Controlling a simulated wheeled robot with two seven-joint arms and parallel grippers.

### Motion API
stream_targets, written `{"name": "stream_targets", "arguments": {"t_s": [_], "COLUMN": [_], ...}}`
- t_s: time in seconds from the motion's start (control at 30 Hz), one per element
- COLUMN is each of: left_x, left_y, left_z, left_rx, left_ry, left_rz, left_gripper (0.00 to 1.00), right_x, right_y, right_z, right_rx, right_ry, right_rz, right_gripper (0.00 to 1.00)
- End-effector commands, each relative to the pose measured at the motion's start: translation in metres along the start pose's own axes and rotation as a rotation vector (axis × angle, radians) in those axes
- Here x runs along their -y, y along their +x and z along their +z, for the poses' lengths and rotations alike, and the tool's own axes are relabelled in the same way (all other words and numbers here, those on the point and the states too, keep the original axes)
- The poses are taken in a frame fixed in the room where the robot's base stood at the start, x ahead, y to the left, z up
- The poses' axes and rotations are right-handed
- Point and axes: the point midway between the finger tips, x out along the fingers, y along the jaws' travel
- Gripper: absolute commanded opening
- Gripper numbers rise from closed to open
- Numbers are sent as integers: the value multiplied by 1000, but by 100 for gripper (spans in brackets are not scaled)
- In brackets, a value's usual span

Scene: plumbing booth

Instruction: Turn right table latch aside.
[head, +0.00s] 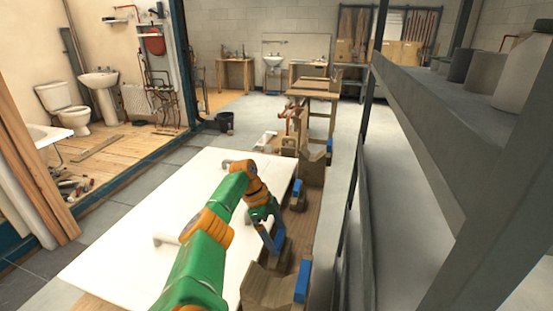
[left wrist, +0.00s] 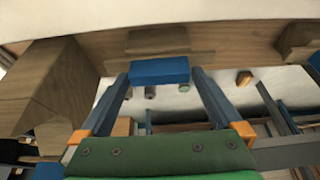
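A large white tabletop (head: 130,235) lies in front of me, with a wooden side rail (head: 318,215) along its right edge. Blue latches sit along that rail, one near (head: 302,281) and one farther back (head: 297,187). My left gripper (head: 272,243) reaches down at the rail between these two. In the left wrist view, a blue latch block (left wrist: 160,72) on a wooden piece lies between the tips of my spread left fingers (left wrist: 161,82). A narrow gap seems to remain at its sides; contact is unclear. My right gripper is not in view.
A grey metal shelf (head: 430,150) with pots stands close on the right, beyond a dark upright. Wooden blocks (head: 268,285) stick out along the rail. A wooden workbench (head: 312,90) stands farther back. Open grey floor lies between the rail and shelf.

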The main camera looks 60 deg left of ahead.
Motion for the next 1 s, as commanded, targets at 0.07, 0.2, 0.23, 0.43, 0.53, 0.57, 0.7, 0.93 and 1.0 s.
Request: {"name": "stream_targets", "arguments": {"t_s": [0.07,0.2,0.23,0.43,0.53,0.57,0.7,0.93,1.0], "left_x": [1,2,1,1,0,0,0,0,0], "left_y": [-8,-39,-46,-70,-72,-71,-71,-80,-97], "left_z": [0,0,0,0,0,0,0,-4,-10], "left_rx": [0,-1,-2,-2,0,0,0,0,0], "left_ry": [1,0,0,0,0,0,0,0,0], "left_rz": [-3,-7,-8,-4,-2,-1,-1,-2,-2], "left_gripper": [100,100,100,100,100,100,100,100,100], "right_x": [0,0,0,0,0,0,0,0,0], "right_y": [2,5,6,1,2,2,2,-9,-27], "right_z": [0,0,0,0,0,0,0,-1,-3], "right_rx": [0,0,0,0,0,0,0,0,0], "right_ry": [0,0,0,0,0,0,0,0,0], "right_rz": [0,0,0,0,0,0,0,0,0], "right_gripper": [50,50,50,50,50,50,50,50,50]}}
